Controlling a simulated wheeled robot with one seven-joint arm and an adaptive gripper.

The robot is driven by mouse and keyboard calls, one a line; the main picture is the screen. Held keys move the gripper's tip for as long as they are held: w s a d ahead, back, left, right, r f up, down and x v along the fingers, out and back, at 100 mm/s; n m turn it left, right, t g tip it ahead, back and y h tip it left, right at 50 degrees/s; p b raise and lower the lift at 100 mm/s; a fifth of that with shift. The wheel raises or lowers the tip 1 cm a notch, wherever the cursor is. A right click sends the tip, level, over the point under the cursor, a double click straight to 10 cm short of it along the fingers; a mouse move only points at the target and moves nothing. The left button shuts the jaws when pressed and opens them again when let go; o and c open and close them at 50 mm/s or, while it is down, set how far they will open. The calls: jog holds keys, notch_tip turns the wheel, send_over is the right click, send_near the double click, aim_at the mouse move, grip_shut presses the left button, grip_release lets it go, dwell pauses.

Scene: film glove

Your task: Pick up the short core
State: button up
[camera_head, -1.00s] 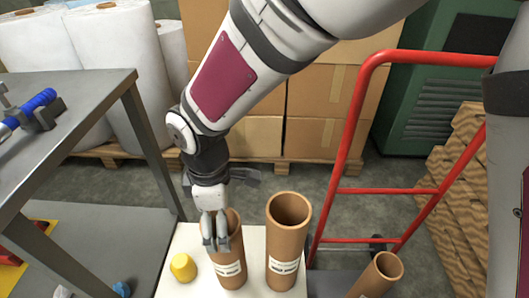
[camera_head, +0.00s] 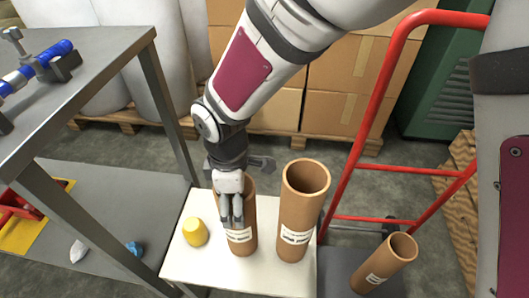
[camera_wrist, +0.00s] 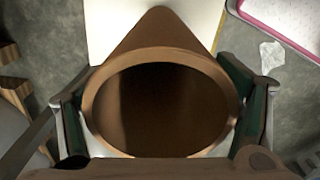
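Two brown cardboard cores with white labels stand upright on a white tabletop (camera_head: 190,266). The shorter core (camera_head: 243,240) is on the left, and the taller core (camera_head: 296,222) stands to its right. My gripper (camera_head: 232,218) is at the upper end of the shorter core and partly covers it in the head view. In the wrist view, I look down into the open mouth of the core (camera_wrist: 160,70), with my gripper's fingers (camera_wrist: 160,128) spread on its left and right sides. The fingers look very close to the wall; contact is not clear.
A yellow object (camera_head: 195,232) stands left of the shorter core. Another cardboard core (camera_head: 388,262) leans at the lower right, by a red hand truck (camera_head: 385,85). A grey metal bench (camera_head: 95,75) is at left. Cardboard boxes (camera_head: 335,95) stand behind.

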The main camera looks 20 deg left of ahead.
jog(key=c, duration=1)
